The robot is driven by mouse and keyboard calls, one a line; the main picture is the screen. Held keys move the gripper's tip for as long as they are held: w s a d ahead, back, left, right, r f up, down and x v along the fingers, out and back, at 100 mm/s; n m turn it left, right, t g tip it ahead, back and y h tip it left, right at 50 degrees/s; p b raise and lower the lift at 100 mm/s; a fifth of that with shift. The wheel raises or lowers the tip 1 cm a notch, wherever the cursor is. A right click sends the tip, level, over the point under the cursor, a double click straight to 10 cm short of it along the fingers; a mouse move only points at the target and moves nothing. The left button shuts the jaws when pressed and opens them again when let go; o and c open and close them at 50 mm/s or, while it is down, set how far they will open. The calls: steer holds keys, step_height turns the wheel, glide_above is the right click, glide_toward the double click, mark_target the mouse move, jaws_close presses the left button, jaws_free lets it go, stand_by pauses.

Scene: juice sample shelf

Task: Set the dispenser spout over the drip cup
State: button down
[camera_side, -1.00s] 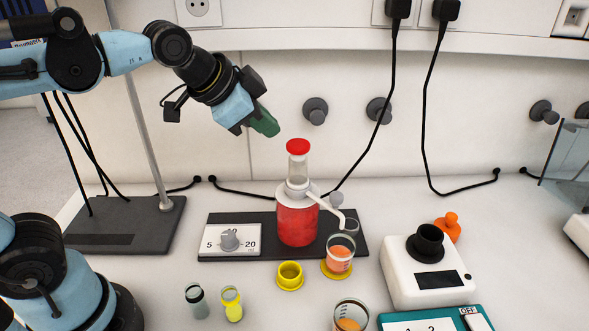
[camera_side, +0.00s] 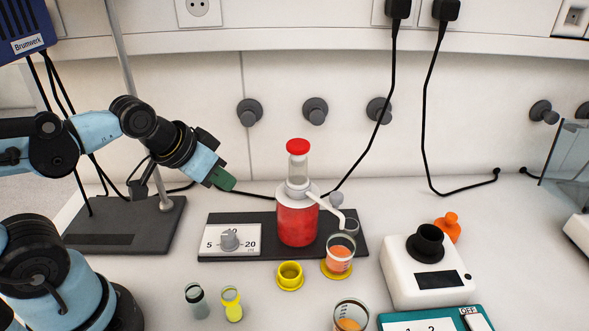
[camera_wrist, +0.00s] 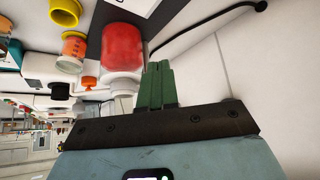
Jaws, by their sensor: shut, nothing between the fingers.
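The dispenser (camera_side: 297,222) is a bottle of red liquid with a white collar, a clear neck and a red cap. Its white spout (camera_side: 325,205) points right and toward the front, its tip above or close to a glass of orange liquid (camera_side: 339,262) in a yellow holder. A small empty yellow cup (camera_side: 289,276), which looks like the drip cup, stands left of that glass. My gripper (camera_side: 223,181) has green fingers, shut and empty, left of the dispenser and apart from it. In the wrist view, the fingers (camera_wrist: 158,85) are together, beside the red bottle (camera_wrist: 122,47).
The dispenser stands on a dark base plate (camera_side: 262,218) with a dial (camera_side: 229,239) at its left. Two small vials (camera_side: 231,304) and another glass (camera_side: 350,315) stand in front. A white device (camera_side: 428,285) is at the right. Black cables hang behind.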

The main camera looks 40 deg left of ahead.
steer(key=c, duration=1.5)
jaws_free()
steer(key=shift+r, duration=0.25)
steer(key=o, duration=0.5)
step_height(320, 180, up, 3)
steer(key=shift+r, duration=0.15)
steer(key=shift+o, duration=0.3)
step_height(320, 180, up, 16)
steer(key=m+g, duration=0.7)
steer(key=m, duration=1.2)
glide_above(337, 194)
step_height(337, 194, down, 5)
steer(key=shift+f, duration=6.5)
